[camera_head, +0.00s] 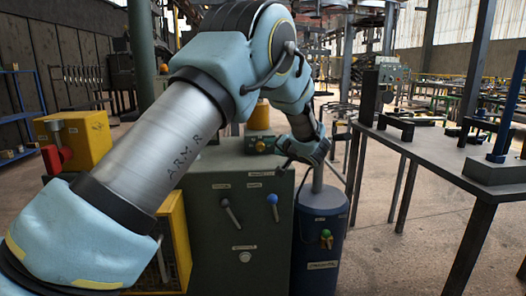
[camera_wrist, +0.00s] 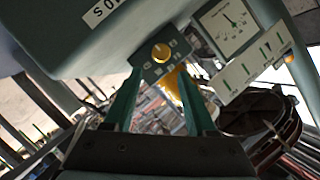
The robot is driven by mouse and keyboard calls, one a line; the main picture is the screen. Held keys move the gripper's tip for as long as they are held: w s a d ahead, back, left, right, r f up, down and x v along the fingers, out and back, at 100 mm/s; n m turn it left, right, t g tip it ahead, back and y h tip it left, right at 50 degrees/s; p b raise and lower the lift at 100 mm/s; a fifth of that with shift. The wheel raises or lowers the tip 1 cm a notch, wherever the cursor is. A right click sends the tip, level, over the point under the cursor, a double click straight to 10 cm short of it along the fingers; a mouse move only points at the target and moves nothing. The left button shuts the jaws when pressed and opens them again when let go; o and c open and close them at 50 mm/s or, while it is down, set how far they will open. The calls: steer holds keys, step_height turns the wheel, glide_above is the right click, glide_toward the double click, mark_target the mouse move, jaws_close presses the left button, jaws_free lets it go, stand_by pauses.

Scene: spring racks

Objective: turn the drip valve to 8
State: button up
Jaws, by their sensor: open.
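A round yellow knob (camera_wrist: 161,52) sits on a small dark teal plate (camera_wrist: 148,70) with pale marks around it. The marks are too small to read, so I cannot tell its setting or whether it is the drip valve. My gripper (camera_wrist: 161,76) is open, its two teal fingers pointing toward the plate with the knob between their tips. I cannot tell whether they touch it. In the head view my gripper (camera_head: 288,160) is near the top of a green cabinet (camera_head: 245,215), its fingers partly hidden by my arm. A small tap (camera_head: 326,238) is on a blue drum (camera_head: 322,212).
The cabinet front has a grey lever (camera_head: 229,212) and a blue-tipped lever (camera_head: 273,206). A dial gauge (camera_wrist: 230,25) is right of the knob in the wrist view. A dark table (camera_head: 440,160) stands at right. The floor between drum and table is clear.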

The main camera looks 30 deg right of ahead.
mark_target(262, 147)
steer(key=x, duration=0.9)
steer(key=shift+w, duration=0.15)
steer(key=shift+a, duration=0.1)
jaws_close()
